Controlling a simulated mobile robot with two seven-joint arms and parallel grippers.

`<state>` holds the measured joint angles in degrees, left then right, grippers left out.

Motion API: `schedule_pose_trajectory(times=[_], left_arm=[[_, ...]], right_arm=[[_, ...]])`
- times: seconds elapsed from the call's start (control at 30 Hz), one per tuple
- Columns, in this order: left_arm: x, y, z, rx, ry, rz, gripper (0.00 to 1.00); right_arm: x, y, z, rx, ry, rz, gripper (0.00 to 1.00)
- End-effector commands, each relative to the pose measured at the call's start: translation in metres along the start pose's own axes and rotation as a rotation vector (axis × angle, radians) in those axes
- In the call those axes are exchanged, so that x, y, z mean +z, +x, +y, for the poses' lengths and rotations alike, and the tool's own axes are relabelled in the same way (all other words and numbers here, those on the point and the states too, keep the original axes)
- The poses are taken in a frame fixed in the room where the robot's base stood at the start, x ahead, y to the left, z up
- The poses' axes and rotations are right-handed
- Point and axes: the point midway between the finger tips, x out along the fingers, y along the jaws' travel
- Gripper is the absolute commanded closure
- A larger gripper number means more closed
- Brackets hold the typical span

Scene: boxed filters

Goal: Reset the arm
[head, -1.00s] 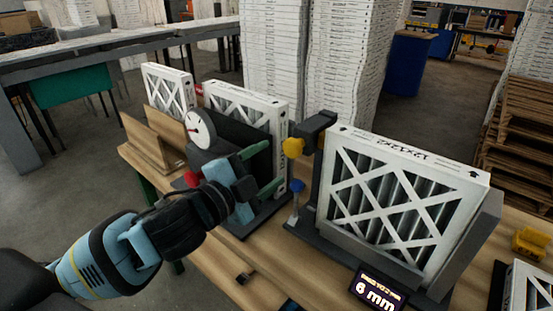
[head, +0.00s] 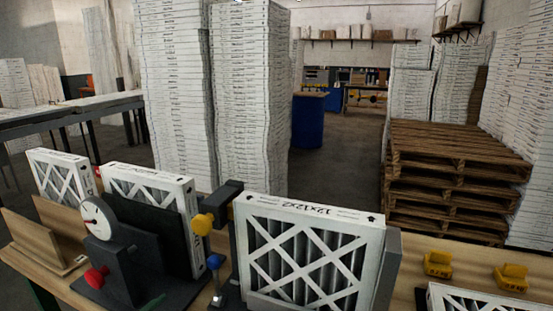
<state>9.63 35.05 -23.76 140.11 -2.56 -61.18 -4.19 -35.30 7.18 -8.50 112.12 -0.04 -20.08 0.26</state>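Of my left gripper, only a green sliver (head: 152,303), which looks like a fingertip, shows at the bottom edge by the gauge stand's base. The rest of it is out of frame, so its opening is hidden. My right gripper is not in view. A boxed filter (head: 310,257) with a white lattice face stands upright in a dark holder (head: 388,270) at the centre. A second filter (head: 150,188) stands behind a black plate with a round dial gauge (head: 98,218). A third filter (head: 62,178) stands further left.
A wooden holder (head: 42,240) is at the table's left. Red (head: 96,277), yellow (head: 202,224) and blue (head: 214,262) knobs stick out by the fixtures. Yellow blocks (head: 438,263) sit at right. Tall filter stacks (head: 175,90), wooden pallets (head: 455,170) and a blue barrel (head: 307,120) stand behind.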

Motion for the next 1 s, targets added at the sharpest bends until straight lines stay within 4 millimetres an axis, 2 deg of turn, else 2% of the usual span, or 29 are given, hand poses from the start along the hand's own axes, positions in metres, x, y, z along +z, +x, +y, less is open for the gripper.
schedule_pose_trajectory(times=[0.03,0.2,0.3,0.4,0.6,0.8,0.83,1.0], left_arm=[[0.021,-0.005,0.019,0.036,-0.068,-0.071,0.40],[0.088,-0.032,0.077,0.138,-0.267,-0.332,0.40],[0.124,-0.058,0.112,0.195,-0.374,-0.491,0.40],[0.151,-0.085,0.140,0.240,-0.458,-0.627,0.40],[0.186,-0.134,0.181,0.304,-0.576,-0.838,0.40],[0.209,-0.181,0.213,0.354,-0.668,-1.021,0.40],[0.211,-0.183,0.216,0.356,-0.676,-1.030,0.40],[0.219,-0.159,0.222,0.325,-0.677,-0.934,0.40]], right_arm=[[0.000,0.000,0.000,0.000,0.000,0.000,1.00],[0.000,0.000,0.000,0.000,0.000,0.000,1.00],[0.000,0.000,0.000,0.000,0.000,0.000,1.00],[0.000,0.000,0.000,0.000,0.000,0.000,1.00],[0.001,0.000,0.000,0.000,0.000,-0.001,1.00],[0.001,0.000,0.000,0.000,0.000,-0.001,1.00],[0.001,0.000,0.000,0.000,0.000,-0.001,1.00],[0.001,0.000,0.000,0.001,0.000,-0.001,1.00]])
